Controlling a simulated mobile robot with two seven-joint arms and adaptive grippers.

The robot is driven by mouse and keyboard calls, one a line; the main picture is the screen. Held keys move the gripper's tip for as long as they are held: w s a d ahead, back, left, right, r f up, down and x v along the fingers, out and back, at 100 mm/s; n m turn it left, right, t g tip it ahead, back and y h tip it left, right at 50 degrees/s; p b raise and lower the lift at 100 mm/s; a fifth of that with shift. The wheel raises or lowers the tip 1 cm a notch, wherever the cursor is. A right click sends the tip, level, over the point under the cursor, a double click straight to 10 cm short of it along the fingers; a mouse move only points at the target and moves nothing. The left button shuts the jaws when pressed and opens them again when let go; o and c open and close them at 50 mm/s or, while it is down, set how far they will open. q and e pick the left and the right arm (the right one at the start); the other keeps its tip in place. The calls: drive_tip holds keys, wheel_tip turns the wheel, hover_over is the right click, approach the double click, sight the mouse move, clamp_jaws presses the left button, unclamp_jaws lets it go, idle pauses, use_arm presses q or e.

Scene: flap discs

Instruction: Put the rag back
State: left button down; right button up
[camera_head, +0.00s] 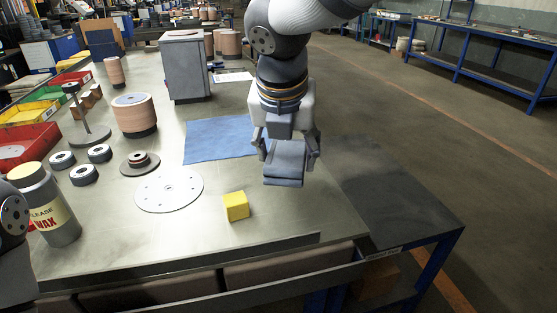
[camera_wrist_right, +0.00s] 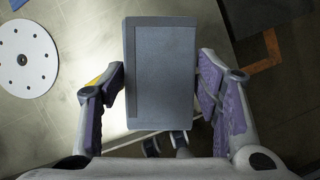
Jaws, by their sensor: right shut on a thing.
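A yellow block (camera_head: 236,206), a white perforated disc (camera_head: 169,191) and a wax bottle (camera_head: 47,205) stand on the workbench (camera_head: 190,235). Several flap discs (camera_head: 84,175) lie at left. A grey box (camera_head: 186,66) stands behind. A lower dark side table (camera_head: 395,200) adjoins at right.

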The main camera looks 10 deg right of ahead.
drive_tip(key=w+d+f, duration=0.1)
drive_tip(key=f, duration=0.1)
drive_tip(key=w+d+f, duration=0.1)
drive_tip(key=w+f, duration=0.2)
drive_tip(key=shift+d+f, duration=0.35)
drive_tip(key=shift+d, duration=0.05)
drive_tip(key=shift+s+x, duration=0.15)
drive_tip(key=shift+x, duration=0.75)
drive_tip(key=shift+s+x, duration=0.15)
drive_tip(key=shift+x, duration=0.7)
drive_tip(key=shift+a+f, duration=0.1)
drive_tip(key=shift+f, duration=0.1)
drive_tip(key=shift+f, duration=0.15)
drive_tip(key=o, duration=1.4)
drive_tip(key=v, duration=1.2)
drive_tip(key=shift+s+r, duration=0.1)
drive_tip(key=shift+r, duration=0.1)
